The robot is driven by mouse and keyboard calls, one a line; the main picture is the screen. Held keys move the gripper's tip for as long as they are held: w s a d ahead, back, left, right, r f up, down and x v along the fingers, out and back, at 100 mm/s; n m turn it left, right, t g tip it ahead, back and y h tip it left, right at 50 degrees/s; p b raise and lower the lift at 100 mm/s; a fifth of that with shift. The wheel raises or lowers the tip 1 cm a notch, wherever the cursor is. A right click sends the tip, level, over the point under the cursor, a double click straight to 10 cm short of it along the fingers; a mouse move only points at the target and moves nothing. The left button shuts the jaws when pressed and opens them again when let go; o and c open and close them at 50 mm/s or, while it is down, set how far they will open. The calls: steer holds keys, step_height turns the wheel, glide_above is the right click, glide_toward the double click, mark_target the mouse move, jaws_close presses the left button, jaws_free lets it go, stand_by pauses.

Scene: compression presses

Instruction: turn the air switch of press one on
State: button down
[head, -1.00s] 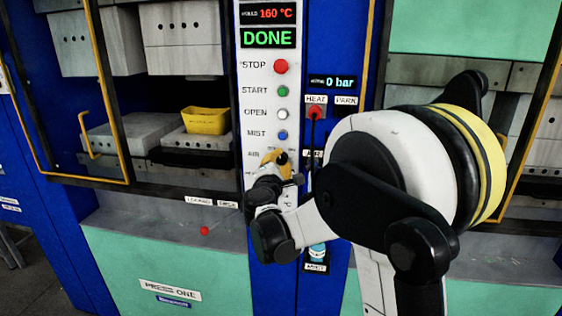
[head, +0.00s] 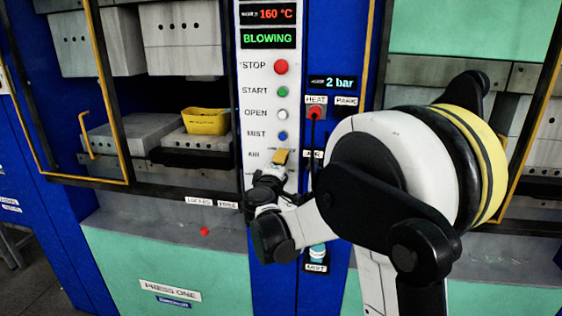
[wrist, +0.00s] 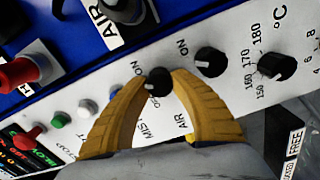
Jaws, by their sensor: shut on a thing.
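The control panel of press one (head: 253,110) is a white strip; its status display (head: 268,38) reads BLOWING. A pressure display (head: 332,83) beside it reads 2 bar. The air switch (wrist: 158,82) is a small black knob between the fingertips in the wrist view, with an AIR label below it and ON markings nearby. My gripper (wrist: 157,85) has yellow fingers shut on this knob from both sides. In the head view my gripper (head: 281,157) is at the AIR row, where its fingers hide the knob.
The red stop, green start, white open and blue mist (head: 283,135) buttons sit above the switch. Another black knob (wrist: 210,62) and a temperature dial (wrist: 277,67) are close by on the other side. A yellow container (head: 206,121) sits in the press, left of the panel.

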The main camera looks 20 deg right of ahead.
steer(key=shift+m, duration=0.3)
steer(key=c, duration=1.1)
jaws_free()
steer(key=v, duration=1.2)
